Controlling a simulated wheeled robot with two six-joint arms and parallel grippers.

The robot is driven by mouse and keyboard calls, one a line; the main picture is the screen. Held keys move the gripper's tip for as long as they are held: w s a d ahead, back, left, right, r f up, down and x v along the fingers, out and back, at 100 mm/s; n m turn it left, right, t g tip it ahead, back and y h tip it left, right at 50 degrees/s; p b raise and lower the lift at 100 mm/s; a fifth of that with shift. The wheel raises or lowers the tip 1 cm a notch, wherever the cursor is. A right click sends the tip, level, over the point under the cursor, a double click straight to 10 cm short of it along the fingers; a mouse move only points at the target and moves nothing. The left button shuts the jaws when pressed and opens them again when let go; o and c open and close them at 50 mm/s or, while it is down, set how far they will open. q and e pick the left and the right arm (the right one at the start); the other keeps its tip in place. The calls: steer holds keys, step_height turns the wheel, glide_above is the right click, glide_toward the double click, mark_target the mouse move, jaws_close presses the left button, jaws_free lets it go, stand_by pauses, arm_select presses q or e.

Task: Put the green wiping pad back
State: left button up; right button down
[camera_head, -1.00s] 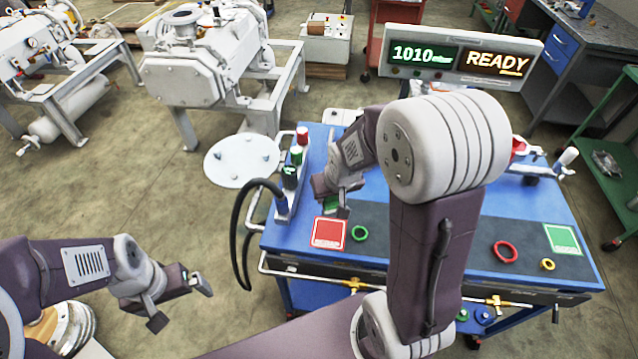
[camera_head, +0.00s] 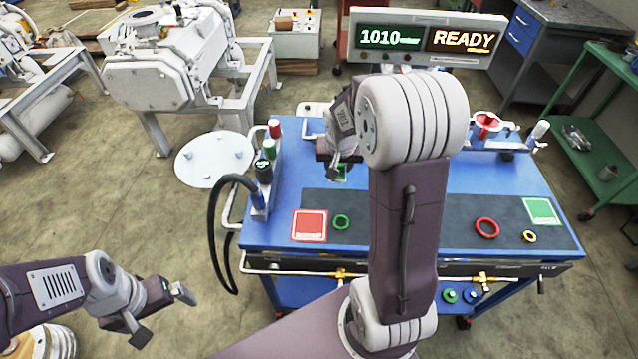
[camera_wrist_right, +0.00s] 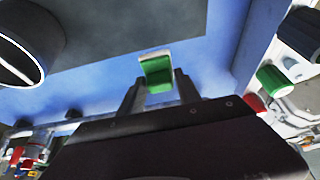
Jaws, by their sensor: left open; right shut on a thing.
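The green wiping pad (camera_wrist_right: 157,73), with a pale edge, is between the two fingers of my right gripper (camera_wrist_right: 160,92) in the right wrist view. In the head view a small green patch of the pad (camera_head: 341,172) shows beside my right gripper (camera_head: 333,168), over the left back part of the blue table (camera_head: 465,180). The wrist view shows blue surface behind the pad; I cannot tell how high it is held. My left gripper (camera_head: 163,315) is open and empty, left of the table over the floor. My right arm hides the table's middle.
Bottles with red and green caps (camera_head: 266,160) stand at the table's left edge. A red SCRAP square (camera_head: 309,225), green ring (camera_head: 341,222), red ring (camera_head: 487,228), yellow ring (camera_head: 530,236) and green GOOD square (camera_head: 542,211) lie along the front. A display (camera_head: 427,40) stands behind.

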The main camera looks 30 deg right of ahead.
steer(key=w+a+f, duration=0.1)
steer(key=a, duration=0.1)
steer(key=w+a+f, duration=0.2)
steer(key=shift+w+f+b, duration=0.15)
steer(key=shift+w+b, duration=0.15)
steer(key=shift+b, duration=0.05)
step_height(320, 180, down, 3)
steer(key=shift+s+f+b, duration=0.1)
steer(key=shift+f+b, duration=0.1)
steer(key=shift+b, duration=0.4)
steer(key=shift+d+f, duration=0.1)
steer(key=shift+f, duration=0.25)
steer(key=shift+f, duration=0.1)
steer(key=c, duration=0.8)
jaws_free()
steer(key=shift+c, duration=0.2)
